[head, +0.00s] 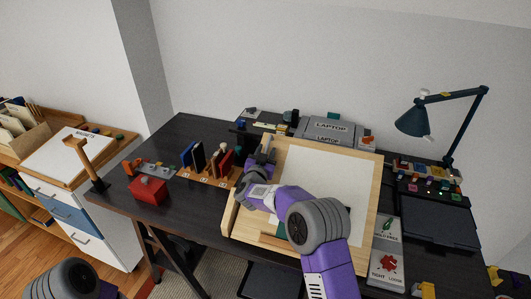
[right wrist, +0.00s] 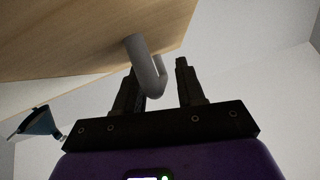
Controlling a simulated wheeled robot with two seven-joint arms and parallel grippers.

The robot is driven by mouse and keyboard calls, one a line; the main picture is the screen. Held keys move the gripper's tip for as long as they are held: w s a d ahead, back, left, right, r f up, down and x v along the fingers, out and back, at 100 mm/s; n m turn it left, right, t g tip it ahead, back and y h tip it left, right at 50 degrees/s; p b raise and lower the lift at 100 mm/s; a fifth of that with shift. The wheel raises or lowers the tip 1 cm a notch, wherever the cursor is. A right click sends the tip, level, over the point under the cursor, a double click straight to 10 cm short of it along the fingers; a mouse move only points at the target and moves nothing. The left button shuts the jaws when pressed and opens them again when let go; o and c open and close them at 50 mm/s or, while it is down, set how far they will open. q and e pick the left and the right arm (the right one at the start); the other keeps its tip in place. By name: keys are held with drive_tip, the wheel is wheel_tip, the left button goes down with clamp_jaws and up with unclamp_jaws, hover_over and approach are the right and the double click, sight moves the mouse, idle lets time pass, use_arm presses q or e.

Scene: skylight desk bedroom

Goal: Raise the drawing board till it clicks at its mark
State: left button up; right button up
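The drawing board (head: 365,171) is a pale wooden panel with a white sheet on it, on the desk in the head view. Its wood also fills the upper left of the right wrist view (right wrist: 85,35). A grey hook-shaped handle (right wrist: 146,68) sticks out from the board there. My right gripper (right wrist: 158,88) has its fingers apart, with the handle between or just in front of them and a gap to the right finger. In the head view my right gripper (head: 265,150) is at the board's upper left edge, partly hidden by my arm. The click mark cannot be made out. My left gripper is out of view.
A laptop-labelled stand (head: 331,129) is behind the board. A blue lamp (head: 413,119) stands at the right, and a labelled grey tray (head: 388,252) lies beside the board. A book rack (head: 208,165) and a red box (head: 148,190) are to the left.

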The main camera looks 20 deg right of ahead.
drive_tip(key=shift+c, duration=0.3)
clamp_jaws()
drive_tip(key=shift+s+a+r+t+b, duration=0.3)
drive_tip(key=shift+s+r+b, duration=0.1)
drive_tip(key=shift+b, duration=0.3)
drive_tip(key=shift+s+a+r, duration=0.15)
drive_tip(key=shift+a+r, duration=0.05)
drive_tip(key=shift+r, duration=0.15)
drive_tip(key=shift+c, duration=1.4)
unclamp_jaws()
drive_tip(key=o, duration=0.3)
drive_tip(key=shift+s, duration=0.1)
drive_tip(key=shift+o, duration=0.2)
